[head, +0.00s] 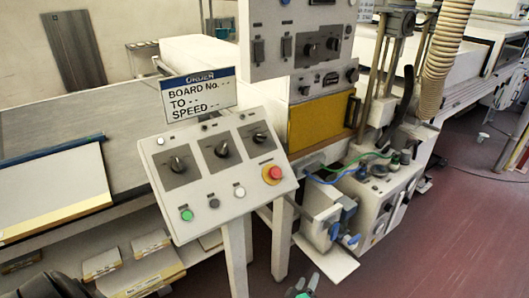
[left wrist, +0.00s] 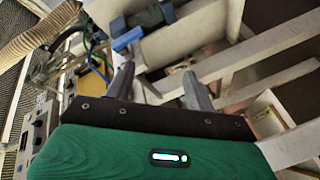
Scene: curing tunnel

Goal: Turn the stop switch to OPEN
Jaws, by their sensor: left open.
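A slanted control panel (head: 217,176) stands in the middle of the head view. It carries three black rotary knobs, the left knob (head: 177,164), the middle knob (head: 222,149) and the right knob (head: 259,137). Their labels are too small to read, so I cannot tell which control is the stop switch. A red push button (head: 273,173) and a green one (head: 187,215) sit on the same panel. My left gripper (head: 306,281) is low at the bottom edge, below and right of the panel. In the left wrist view its fingers (left wrist: 158,80) are apart with nothing between them.
An order sign (head: 197,95) stands above the panel. Blue-handled fittings (head: 335,229) are on a machine right of the panel legs; a blue part (left wrist: 127,40) shows beyond my left fingers. A ribbed hose (head: 446,55) hangs at upper right. The red floor (head: 440,240) is clear at right.

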